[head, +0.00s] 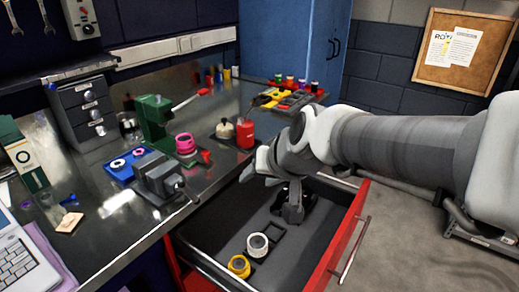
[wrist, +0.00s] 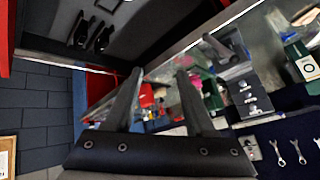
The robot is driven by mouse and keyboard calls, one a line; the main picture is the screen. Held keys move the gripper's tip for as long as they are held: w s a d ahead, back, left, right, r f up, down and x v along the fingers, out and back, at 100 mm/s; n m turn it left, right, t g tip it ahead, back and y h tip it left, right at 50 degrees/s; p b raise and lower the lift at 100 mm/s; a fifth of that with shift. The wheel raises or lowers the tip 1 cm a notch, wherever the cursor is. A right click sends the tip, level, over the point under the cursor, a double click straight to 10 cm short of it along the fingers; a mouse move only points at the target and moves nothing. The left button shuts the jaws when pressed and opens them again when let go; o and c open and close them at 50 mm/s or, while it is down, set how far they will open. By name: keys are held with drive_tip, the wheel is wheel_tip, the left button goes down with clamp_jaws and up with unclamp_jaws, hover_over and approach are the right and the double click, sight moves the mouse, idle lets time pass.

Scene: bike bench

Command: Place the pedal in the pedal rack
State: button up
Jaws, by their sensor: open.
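My gripper (head: 250,170) is open and empty, above the bench-side edge of the open drawer and pointing left towards the bench. In the wrist view its two fingers (wrist: 160,72) are spread apart with nothing between them. Two dark, elongated pieces (wrist: 80,30) (wrist: 103,38) lie in the drawer, well away from the fingertips. They look like pedals or pedal holders; I cannot tell which. An empty square outline (wrist: 107,5) lies beside them on the drawer floor. In the head view my wrist partly hides that end of the drawer, and I cannot clearly make out the pedal or the rack.
The open drawer (head: 217,228) has a red front and holds a white roll (head: 257,246) and a yellow roll (head: 239,267). On the bench stand a grey vise (head: 160,177), a green stand (head: 153,122), a red container (head: 245,133) and a laptop (head: 18,262). Floor right of the drawer is clear.

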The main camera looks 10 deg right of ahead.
drive_tip(key=s+d+g+h, duration=0.1)
drive_tip(key=s+d, duration=0.1)
drive_tip(key=s, duration=0.5)
drive_tip(key=s+d+n+g+h, duration=0.1)
drive_tip(key=s+d, duration=0.2)
drive_tip(key=s, duration=0.4)
drive_tip(key=shift+d+h, duration=0.35)
drive_tip(key=shift+h, duration=0.05)
